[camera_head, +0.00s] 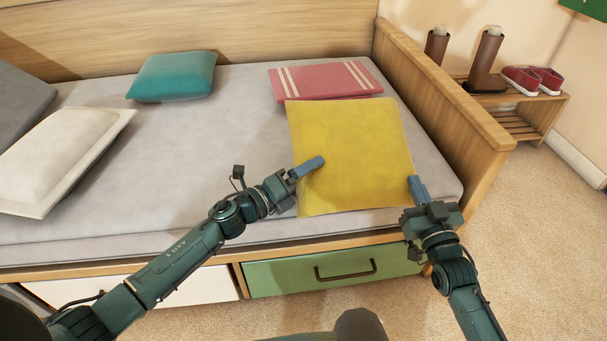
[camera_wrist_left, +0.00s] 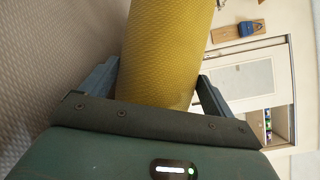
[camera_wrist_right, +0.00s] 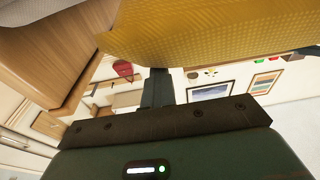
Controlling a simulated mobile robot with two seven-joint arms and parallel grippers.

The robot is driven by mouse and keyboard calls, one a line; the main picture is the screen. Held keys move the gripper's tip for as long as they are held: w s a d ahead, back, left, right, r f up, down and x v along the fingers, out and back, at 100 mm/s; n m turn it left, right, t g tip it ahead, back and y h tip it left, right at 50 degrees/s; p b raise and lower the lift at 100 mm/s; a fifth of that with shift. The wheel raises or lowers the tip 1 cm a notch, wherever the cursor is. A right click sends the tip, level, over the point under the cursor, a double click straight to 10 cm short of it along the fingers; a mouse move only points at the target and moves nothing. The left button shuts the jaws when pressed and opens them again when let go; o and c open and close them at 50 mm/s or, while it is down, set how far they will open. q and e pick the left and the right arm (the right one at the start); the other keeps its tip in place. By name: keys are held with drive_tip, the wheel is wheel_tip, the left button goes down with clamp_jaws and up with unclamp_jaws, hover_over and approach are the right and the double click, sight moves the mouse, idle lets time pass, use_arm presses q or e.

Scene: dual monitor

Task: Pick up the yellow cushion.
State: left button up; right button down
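The yellow cushion (camera_head: 352,150) is at the front right of the bed, its near edge close to the mattress front. My left gripper (camera_head: 307,167) is at the cushion's left side, one finger across its near face. In the left wrist view the cushion (camera_wrist_left: 165,45) fills the space between the two fingers (camera_wrist_left: 158,85) and appears to touch both. My right gripper (camera_head: 418,188) is at the cushion's lower right edge. In the right wrist view its fingers (camera_wrist_right: 157,88) appear together, their tips partly covered by the cushion (camera_wrist_right: 200,35); a firm hold on it is not visible.
A teal cushion (camera_head: 172,76) and a white cushion (camera_head: 60,155) lie farther left. The wooden bed end (camera_head: 440,95) rises on the right. A green drawer (camera_head: 335,270) is below. A shoe rack (camera_head: 520,110) stands beyond.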

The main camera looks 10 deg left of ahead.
use_arm(q)
drive_tip(key=c, duration=0.8)
use_arm(e)
drive_tip(key=shift+s+f, duration=0.1)
drive_tip(key=shift+f, duration=0.45)
use_arm(q)
drive_tip(key=shift+c, duration=0.2)
use_arm(e)
drive_tip(key=shift+r, duration=0.75)
use_arm(q)
drive_tip(key=shift+f, duration=0.1)
use_arm(e)
drive_tip(key=v, duration=1.2)
drive_tip(key=shift+r, duration=0.15)
drive_tip(key=s+a+r+g+y, duration=0.1)
drive_tip(key=a+r+g+y, duration=0.15)
drive_tip(key=a+r, duration=0.65)
drive_tip(key=s+r+n+t, duration=0.2)
drive_tip(key=s+r, duration=0.3)
drive_tip(key=s, duration=0.6)
drive_tip(key=shift+a+n+y, duration=0.4)
drive_tip(key=shift+a+y, duration=0.05)
drive_tip(key=shift+s+r, duration=0.1)
